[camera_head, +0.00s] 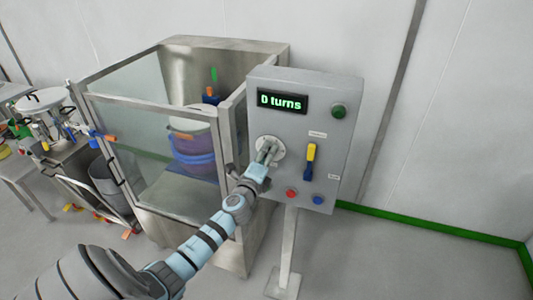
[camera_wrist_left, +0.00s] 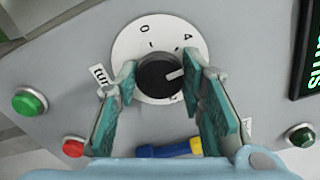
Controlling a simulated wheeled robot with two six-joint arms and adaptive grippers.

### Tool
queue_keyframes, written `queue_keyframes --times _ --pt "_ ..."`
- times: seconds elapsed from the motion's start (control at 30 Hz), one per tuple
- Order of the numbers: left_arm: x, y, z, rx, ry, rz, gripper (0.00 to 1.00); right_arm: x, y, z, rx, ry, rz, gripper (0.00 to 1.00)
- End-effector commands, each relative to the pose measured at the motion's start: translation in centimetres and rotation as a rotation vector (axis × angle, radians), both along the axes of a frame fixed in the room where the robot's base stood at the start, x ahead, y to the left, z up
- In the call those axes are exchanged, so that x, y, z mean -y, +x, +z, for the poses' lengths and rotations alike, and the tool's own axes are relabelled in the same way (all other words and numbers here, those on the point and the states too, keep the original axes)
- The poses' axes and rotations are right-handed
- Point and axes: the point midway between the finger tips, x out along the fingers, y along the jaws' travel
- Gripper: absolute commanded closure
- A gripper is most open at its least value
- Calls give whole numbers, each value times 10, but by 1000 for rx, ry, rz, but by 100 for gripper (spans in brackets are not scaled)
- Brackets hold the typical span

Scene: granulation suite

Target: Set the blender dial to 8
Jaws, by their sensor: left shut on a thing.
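The blender dial is a black knob (camera_wrist_left: 157,76) on a white round scale plate (camera_wrist_left: 135,38), which also shows on the grey control panel in the head view (camera_head: 263,141). My left gripper (camera_head: 266,155) is at the dial, its two fingers on either side of the knob and shut on it in the left wrist view (camera_wrist_left: 160,78). The knob's pale pointer mark points right and slightly up in that view, past the printed 4. The fingers hide part of the scale, and an 8 cannot be made out. My right gripper is not in view.
The panel display (camera_head: 282,101) reads "0 turns". Close to the dial are a yellow-and-blue lever (camera_head: 310,162), a red button (camera_head: 292,194), a blue button (camera_head: 318,200) and a green button (camera_head: 339,111).

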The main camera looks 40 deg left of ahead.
Motion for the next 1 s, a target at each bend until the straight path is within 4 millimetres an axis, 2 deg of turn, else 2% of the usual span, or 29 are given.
queue_keyframes --times 0.5,0.73,1.0 --pt "0 0 0 -151 425 0 92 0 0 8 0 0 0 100" --pt "0 0 -1 -191 544 0 92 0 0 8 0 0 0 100" --pt "1 0 -1 -213 604 0 92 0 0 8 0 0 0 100"
